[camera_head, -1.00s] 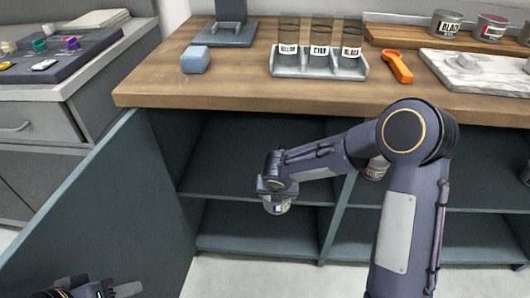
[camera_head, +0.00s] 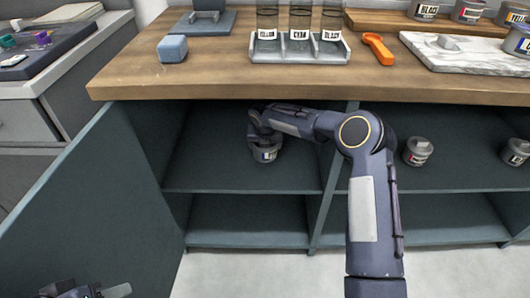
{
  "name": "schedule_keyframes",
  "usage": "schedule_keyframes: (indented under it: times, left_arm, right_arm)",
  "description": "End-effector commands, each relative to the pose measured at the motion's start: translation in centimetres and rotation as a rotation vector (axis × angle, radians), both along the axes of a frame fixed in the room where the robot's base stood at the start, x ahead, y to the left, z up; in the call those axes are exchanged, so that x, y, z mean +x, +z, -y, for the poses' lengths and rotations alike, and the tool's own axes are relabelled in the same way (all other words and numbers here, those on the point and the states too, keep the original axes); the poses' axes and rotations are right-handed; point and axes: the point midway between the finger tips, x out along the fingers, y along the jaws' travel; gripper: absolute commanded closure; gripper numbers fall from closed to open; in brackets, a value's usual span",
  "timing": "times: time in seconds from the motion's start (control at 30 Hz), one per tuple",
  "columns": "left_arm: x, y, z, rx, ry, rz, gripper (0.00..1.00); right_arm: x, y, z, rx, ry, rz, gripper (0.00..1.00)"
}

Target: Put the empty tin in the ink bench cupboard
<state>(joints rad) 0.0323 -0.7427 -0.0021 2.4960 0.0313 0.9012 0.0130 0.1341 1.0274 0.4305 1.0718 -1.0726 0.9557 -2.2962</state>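The ink bench cupboard (camera_head: 240,222) stands open under the wooden worktop, with its door (camera_head: 95,205) swung out to the left. My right gripper (camera_head: 263,146) is inside the left bay, above the middle shelf. A small grey tin (camera_head: 266,155) with a white and blue label is directly under it, upright. The gripper seems to be around the tin's top, but its fingers are hidden by the wrist. I cannot tell whether the tin touches the shelf. My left gripper (camera_head: 100,291) is low at the bottom left, partly cut off, with no object visible in it.
Other tins stand in the cupboard's right bay (camera_head: 418,151), (camera_head: 516,151). On the worktop are a blue block (camera_head: 172,48), a rack of labelled jars (camera_head: 299,47), an orange tool (camera_head: 378,48) and a marble slab (camera_head: 470,52). The left bay's shelf is otherwise clear.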

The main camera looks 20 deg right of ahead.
Motion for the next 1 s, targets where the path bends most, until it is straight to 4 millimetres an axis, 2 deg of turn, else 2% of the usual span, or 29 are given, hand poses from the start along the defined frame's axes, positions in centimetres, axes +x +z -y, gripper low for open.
schedule_keyframes:
  times: [0.03,0.17,0.57,0.6,0.73,1.0]
  left_arm:
    - [0.0,-0.9,0.0,0.000,0.000,0.000,0.57]
    - [0.0,-1.8,0.0,0.000,0.000,-0.001,0.57]
    - [0.0,-1.7,0.0,0.000,0.000,0.000,0.57]
    - [0.0,-1.7,0.0,0.000,0.000,0.000,0.57]
    - [0.0,-1.7,0.0,0.000,0.000,0.000,0.57]
    - [0.0,-1.7,0.0,0.000,0.000,0.000,0.57]
  right_arm:
    - [-0.2,-1.5,-0.1,0.001,0.001,-0.005,0.61]
    - [-0.2,-3.3,-0.1,0.001,0.001,-0.003,0.61]
    - [-0.2,-3.6,-0.1,0.000,0.001,-0.002,0.61]
    - [-0.2,-3.7,-0.1,0.001,0.001,-0.004,0.18]
    - [-0.2,-3.7,-0.1,0.000,0.001,-0.004,0.01]
    - [-0.2,-3.6,-0.1,0.000,0.001,-0.003,0.01]
